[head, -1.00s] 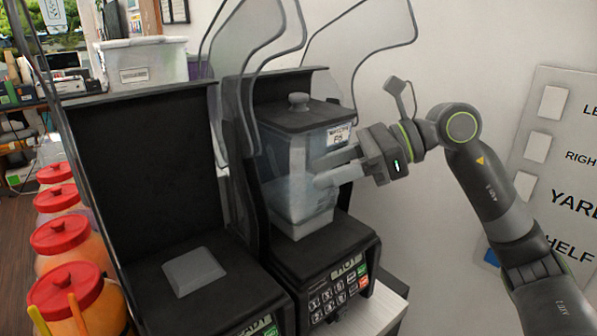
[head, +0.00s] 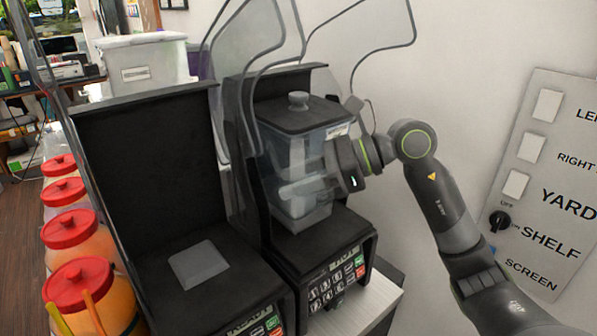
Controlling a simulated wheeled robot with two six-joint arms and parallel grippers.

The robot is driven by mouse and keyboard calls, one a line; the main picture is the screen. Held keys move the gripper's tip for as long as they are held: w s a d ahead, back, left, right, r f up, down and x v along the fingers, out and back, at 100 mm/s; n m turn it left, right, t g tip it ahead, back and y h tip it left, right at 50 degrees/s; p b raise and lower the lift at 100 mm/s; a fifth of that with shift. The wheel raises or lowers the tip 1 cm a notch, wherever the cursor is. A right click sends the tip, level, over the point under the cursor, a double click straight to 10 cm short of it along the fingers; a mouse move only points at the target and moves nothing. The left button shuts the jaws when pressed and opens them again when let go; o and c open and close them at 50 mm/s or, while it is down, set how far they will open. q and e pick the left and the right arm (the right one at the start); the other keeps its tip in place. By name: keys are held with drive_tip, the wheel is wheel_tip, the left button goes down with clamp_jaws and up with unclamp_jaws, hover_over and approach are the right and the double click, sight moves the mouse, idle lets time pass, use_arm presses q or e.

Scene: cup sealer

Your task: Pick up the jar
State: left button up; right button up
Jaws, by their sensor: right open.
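The clear jar (head: 283,158) with a dark lid and round grey knob stands upright on the right-hand black blender base, inside its raised clear cover. My right gripper (head: 292,172) comes in from the right, its jaws open. Its light fingers reach across the jar, one higher and one lower, and seem to be at or around the jar's side. The clear plastic blurs whether they touch it. My left gripper is not in view.
A second blender base (head: 199,265) with an empty square pad stands on the left. Red-lidded orange containers (head: 78,284) line its left side. A wall panel (head: 555,170) with switches and a knob is at the right.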

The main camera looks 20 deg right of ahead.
clamp_jaws()
idle(1.3)
drive_tip(key=shift+r, duration=0.2)
drive_tip(key=shift+w, duration=0.15)
